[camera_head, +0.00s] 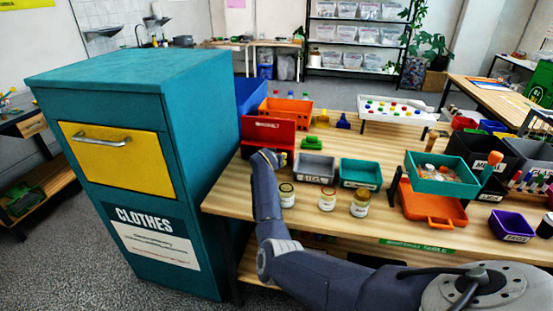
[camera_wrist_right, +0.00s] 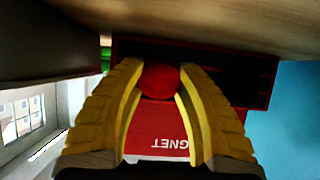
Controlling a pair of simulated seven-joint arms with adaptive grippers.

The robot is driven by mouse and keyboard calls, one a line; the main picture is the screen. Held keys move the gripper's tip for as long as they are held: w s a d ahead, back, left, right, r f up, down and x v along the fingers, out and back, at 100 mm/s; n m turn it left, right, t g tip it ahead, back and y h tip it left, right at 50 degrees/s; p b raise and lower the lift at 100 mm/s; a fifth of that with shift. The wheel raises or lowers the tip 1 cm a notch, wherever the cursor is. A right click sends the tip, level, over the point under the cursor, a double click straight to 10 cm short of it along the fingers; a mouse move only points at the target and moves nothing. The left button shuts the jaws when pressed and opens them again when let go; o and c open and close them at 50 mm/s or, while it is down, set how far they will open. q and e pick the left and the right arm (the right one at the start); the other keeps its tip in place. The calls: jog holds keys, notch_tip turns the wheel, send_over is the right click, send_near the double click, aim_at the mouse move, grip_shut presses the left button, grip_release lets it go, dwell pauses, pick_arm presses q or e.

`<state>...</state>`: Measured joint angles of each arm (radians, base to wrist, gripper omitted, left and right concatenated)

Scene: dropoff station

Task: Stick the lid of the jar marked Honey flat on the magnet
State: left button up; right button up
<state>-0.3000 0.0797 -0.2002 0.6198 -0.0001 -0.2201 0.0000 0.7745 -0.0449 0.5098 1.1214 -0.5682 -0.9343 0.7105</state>
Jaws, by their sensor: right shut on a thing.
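The red magnet (camera_head: 269,127) stands as an upright panel at the left end of the table; its face, lettered upside down, fills the middle of the right wrist view (camera_wrist_right: 158,118). My right gripper (camera_wrist_right: 159,84) is shut on a round red lid (camera_wrist_right: 159,80), directly in front of that panel. Whether the lid touches the panel cannot be told. In the head view my arm hides the lid. Three jars, a left one (camera_head: 286,197), a middle one (camera_head: 327,200) and a right one (camera_head: 360,205), stand near the table's front edge; their labels are too small to read. My left gripper is out of view.
A tall teal clothes bin (camera_head: 140,170) stands close to the left of the table. A grey tray (camera_head: 315,169) and a teal tray (camera_head: 361,173) sit right of the magnet. An orange tray (camera_head: 433,208) and more bins crowd the right side.

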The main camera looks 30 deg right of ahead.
jog(key=o, duration=0.8)
jog(key=shift+o, duration=0.2)
jog(key=shift+s+a, duration=0.1)
jog(key=shift+a, duration=0.05)
jog(key=shift+s+a, duration=3.05)
jog(key=shift+a, duration=0.05)
